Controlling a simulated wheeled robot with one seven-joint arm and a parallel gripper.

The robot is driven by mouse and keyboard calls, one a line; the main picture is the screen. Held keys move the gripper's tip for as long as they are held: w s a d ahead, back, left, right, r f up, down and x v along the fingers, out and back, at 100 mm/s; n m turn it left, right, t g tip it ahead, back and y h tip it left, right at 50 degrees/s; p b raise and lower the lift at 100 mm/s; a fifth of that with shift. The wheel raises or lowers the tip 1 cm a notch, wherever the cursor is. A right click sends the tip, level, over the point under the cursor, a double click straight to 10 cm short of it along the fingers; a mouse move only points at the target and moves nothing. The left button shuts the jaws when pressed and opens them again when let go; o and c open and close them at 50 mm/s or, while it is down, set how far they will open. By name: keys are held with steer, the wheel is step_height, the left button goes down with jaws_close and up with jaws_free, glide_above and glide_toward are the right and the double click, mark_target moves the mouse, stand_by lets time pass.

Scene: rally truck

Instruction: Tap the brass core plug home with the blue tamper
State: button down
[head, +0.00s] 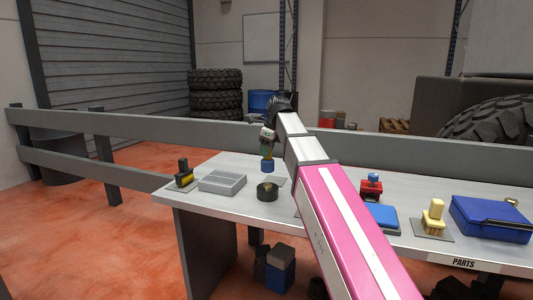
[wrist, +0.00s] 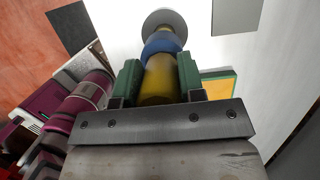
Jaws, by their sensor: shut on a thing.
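My gripper (head: 266,146) is above the far-left part of the table (head: 222,210), pointing down. In the wrist view its green fingers (wrist: 160,82) are shut on the yellow handle of the blue tamper (wrist: 163,44). The tamper's blue end (head: 267,166) hangs below the fingers, roughly upright. A dark round housing (head: 267,193) stands on the table just below it in the head view, with a small gap between them in the picture. A grey disc (wrist: 165,20) shows past the blue part in the wrist view. I cannot clearly make out the brass core plug.
A grey tray (head: 222,182) and a black-and-yellow piece (head: 184,178) are left of the housing. To the right are a red-and-blue piece (head: 371,187), a blue pad (head: 382,217), a cream piece (head: 433,216) and a blue case (head: 490,218). A grey rail (head: 170,128) runs behind the table.

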mark_target(266, 165)
steer(key=shift+f, duration=1.55)
steer(key=shift+r, duration=1.35)
step_height(266, 165, down, 6)
steer(key=shift+f, duration=0.1)
steer(key=shift+r, duration=1.6)
steer(key=shift+r, duration=0.1)
